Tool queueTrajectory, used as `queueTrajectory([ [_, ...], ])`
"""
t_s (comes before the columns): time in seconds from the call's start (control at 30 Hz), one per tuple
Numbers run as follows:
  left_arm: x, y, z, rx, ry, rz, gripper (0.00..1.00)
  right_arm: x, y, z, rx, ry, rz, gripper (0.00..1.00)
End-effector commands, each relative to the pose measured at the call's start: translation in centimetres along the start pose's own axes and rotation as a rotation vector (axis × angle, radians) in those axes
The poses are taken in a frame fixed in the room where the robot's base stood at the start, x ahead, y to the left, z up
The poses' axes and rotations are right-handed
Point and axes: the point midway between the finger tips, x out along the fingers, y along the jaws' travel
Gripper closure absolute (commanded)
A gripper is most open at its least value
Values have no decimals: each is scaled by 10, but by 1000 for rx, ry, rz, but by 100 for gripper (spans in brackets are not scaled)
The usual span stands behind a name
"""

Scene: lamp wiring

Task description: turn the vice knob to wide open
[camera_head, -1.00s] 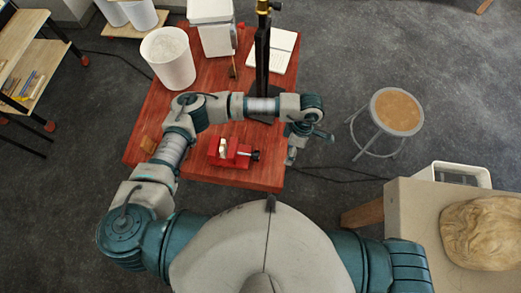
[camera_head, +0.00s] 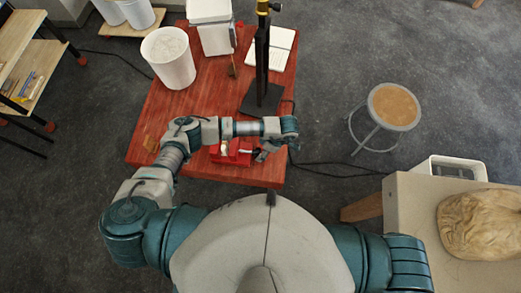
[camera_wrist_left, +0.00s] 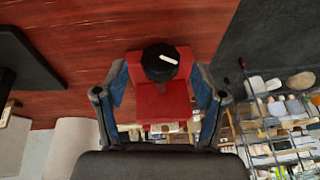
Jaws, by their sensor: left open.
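The red vice (camera_head: 228,157) stands near the front edge of the red table, partly under my left forearm in the head view. In the left wrist view, the vice (camera_wrist_left: 162,105) shows its black round knob (camera_wrist_left: 158,66) with a white pointer mark slanting slightly. My left gripper (camera_wrist_left: 160,84) is open, with one blue-padded finger on each side of the vice and knob. I cannot tell whether the fingers touch anything. In the head view my left gripper (camera_head: 264,152) is at the knob end of the vice and mostly hides the knob. My right gripper is out of view.
On the table (camera_head: 150,115) stand a white bucket (camera_head: 169,60), a black lamp stand (camera_head: 262,75) and an open book (camera_head: 282,50). A stool (camera_head: 394,105) and a bench with a carved face (camera_head: 480,225) are to the right.

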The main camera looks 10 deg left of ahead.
Motion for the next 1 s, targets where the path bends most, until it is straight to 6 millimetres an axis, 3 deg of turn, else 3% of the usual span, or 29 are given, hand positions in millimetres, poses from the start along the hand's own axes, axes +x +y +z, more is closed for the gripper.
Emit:
queueTrajectory([
  [0.2, 21, 0, 2, -1, 1, -1, 31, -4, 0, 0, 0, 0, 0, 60],
  [0.5, 24, 0, 4, 0, 3, 0, 31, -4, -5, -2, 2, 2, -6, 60],
  [0.53, 24, 0, 4, 0, 3, 0, 33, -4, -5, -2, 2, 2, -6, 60],
  [0.77, 24, 1, 2, -1, 1, 1, 90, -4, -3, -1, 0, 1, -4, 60],
  [1.0, 24, 2, 0, -7, 2, 13, 90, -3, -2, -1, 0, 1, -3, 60],
])
